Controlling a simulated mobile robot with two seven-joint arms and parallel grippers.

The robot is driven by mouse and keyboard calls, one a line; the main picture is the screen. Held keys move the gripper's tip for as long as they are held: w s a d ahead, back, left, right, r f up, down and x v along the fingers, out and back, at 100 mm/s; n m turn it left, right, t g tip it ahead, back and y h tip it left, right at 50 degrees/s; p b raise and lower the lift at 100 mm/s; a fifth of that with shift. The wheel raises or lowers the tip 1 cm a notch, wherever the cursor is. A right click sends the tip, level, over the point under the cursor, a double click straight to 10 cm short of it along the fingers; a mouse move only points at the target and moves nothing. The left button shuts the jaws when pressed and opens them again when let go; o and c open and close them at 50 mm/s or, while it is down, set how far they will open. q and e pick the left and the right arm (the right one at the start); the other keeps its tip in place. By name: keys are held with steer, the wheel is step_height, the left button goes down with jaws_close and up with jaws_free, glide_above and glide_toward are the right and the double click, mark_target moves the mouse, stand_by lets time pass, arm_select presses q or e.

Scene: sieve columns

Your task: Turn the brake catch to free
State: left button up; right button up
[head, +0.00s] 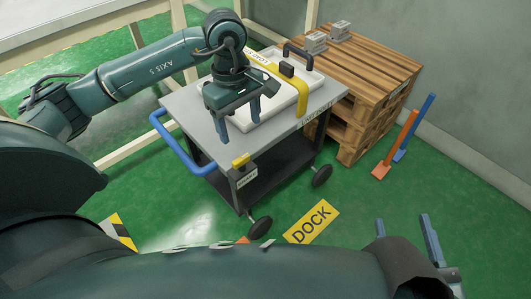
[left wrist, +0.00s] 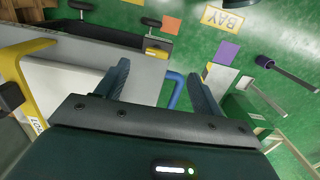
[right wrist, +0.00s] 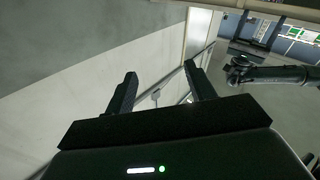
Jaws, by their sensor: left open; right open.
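The brake catch (head: 240,160) is a small yellow lever on a dark labelled block at the near corner of the grey cart (head: 190,104). It also shows as a small yellow piece at the cart edge in the left wrist view (left wrist: 155,52). The label is too small to read surely. My left gripper (head: 238,124) is open and empty above the cart top, over the near end of the white tray, apart from the catch. Its fingers (left wrist: 160,84) show in the left wrist view. My right gripper (head: 405,226) is open and empty at the lower right, away from the cart.
A white tray (head: 242,122) with a yellow strap (head: 302,92) and dark handle lies on the cart. A blue push handle (head: 178,150) is at the cart's left. Wooden pallets (head: 365,68) stand behind. Orange (head: 397,146) and blue (head: 415,125) posts stand right. Green floor near DOCK (head: 311,221) is clear.

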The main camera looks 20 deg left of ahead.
mark_target(241, 158)
arm_select(q)
steer(key=shift+y, duration=0.4)
steer(key=f+b, duration=0.1)
steer(key=f, duration=0.2)
steer(key=a+f+b, duration=0.1)
steer(key=f, duration=0.3)
steer(key=f+b, duration=0.1)
steer(key=f, duration=0.3)
steer(key=shift+w+a+f+b, duration=0.1)
steer(key=shift+w+a+b, duration=0.05)
steer(key=shift+w+b, duration=0.2)
steer(key=shift+w+f, duration=0.1)
steer(key=shift+f, duration=0.7)
arm_select(e)
steer(key=shift+w+a+m+t+y, duration=0.15)
steer(key=shift+a+m+t+y, duration=0.15)
steer(key=shift+m+t, duration=0.15)
arm_select(q)
steer(key=shift+c, duration=1.4)
steer(key=c, duration=0.7)
arm_select(e)
steer(key=shift+w, duration=0.1)
